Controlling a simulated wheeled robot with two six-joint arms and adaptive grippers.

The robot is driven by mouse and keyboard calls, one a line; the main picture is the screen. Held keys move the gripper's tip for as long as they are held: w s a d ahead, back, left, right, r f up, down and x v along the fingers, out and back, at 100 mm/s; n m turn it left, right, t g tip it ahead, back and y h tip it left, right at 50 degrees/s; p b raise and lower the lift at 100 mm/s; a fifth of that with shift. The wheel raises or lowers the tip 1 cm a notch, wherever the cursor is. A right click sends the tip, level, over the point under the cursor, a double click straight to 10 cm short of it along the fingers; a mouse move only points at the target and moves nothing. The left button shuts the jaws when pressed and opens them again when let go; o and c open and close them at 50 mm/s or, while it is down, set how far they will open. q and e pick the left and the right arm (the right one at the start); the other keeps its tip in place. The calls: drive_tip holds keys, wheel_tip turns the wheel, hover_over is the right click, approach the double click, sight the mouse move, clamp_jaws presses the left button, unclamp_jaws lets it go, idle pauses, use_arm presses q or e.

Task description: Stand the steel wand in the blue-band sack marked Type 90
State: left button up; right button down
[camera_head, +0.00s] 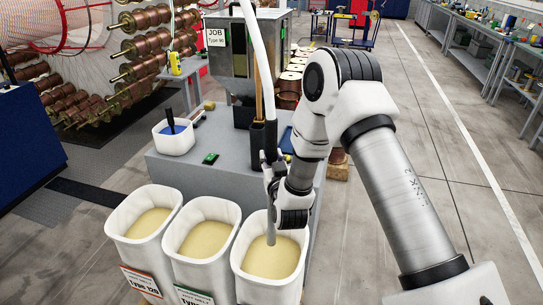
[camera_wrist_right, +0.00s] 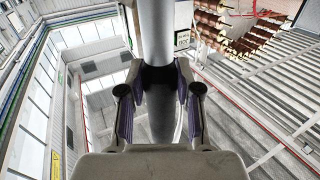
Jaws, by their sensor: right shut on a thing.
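The steel wand (camera_head: 271,228) hangs upright under a white hose (camera_head: 257,60), its lower end over or in the pale powder of the rightmost sack (camera_head: 239,262). I cannot tell whether its tip touches the powder. My right gripper (camera_head: 272,182) is shut around the wand below its black grip; the wrist view shows both fingers (camera_wrist_right: 160,95) on either side of the tube (camera_wrist_right: 155,30). The rightmost sack's label is out of view. The left sack (camera_head: 120,246) has a red-edged Type 120 label, the middle sack (camera_head: 180,263) a green-edged label. My left gripper is not in view.
A grey bench (camera_head: 225,180) behind the sacks carries a white tub (camera_head: 173,144) with blue contents, a green device (camera_head: 210,158) and a black holder (camera_head: 258,135). A hopper (camera_head: 238,92) stands behind, beside a JOB Type 90 sign (camera_head: 217,38).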

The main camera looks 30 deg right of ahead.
wheel_tip(320, 180, down, 2)
drive_tip(key=shift+w+f+b, duration=0.1)
drive_tip(key=shift+b, duration=0.5)
drive_tip(key=b, duration=1.1)
hover_over(272, 235)
drive_tip(key=w, duration=0.1)
wheel_tip(272, 235, down, 14)
drive_tip(key=f+b, duration=0.4)
drive_tip(key=f, duration=0.1)
drive_tip(key=f+b, duration=0.4)
drive_tip(key=f, duration=0.1)
drive_tip(key=f+b, duration=0.4)
drive_tip(key=f, duration=0.1)
drive_tip(key=shift+d+f, duration=0.3)
drive_tip(key=c, duration=0.7)
unclamp_jaws()
